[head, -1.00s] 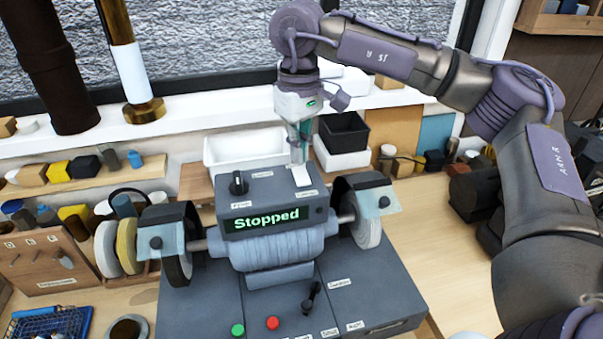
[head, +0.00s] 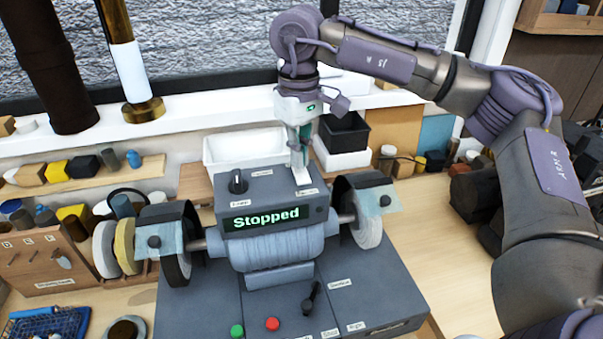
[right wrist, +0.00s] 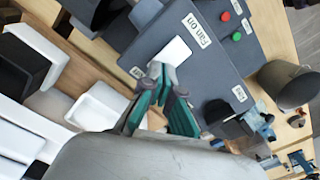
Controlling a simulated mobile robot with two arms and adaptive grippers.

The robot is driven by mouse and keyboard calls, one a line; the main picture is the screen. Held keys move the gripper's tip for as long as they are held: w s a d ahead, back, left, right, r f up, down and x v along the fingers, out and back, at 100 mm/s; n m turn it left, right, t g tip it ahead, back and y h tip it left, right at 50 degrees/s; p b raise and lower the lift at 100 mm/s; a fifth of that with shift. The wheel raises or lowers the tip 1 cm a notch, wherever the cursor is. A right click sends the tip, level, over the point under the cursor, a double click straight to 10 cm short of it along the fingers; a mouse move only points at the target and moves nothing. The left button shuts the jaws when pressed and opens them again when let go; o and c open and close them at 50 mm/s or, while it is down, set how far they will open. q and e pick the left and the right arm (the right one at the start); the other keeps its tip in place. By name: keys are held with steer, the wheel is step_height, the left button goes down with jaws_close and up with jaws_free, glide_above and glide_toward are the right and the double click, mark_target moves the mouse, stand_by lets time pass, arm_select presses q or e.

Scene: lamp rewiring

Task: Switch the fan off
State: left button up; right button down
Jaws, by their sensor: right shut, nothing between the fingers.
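The fan switch is a small white rocker (head: 302,175) on top of the grey control box (head: 272,192). In the right wrist view the rocker (right wrist: 172,52) is a white plate, with a label reading "Fan on" (right wrist: 197,30) beside it. My right gripper (head: 300,160) points down at the rocker's far end, shut and empty. In the right wrist view its fingertips (right wrist: 158,70) are together at the plate's near edge; I cannot tell whether they touch it. The fan itself is not identifiable. My left gripper is not in view.
The box display (head: 265,219) reads "Stopped". A black knob (head: 238,182) stands left of the rocker. Grinding wheels (head: 366,230) flank the motor, with a green button (head: 237,330), a red button (head: 272,324) and a black lever (head: 310,299) in front. White and black bins stand behind.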

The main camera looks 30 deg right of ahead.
steer(key=shift+f+b, duration=0.35)
steer(key=shift+f, duration=0.2)
steer(key=shift+r+p, duration=2.45)
steer(key=shift+r, duration=1.1)
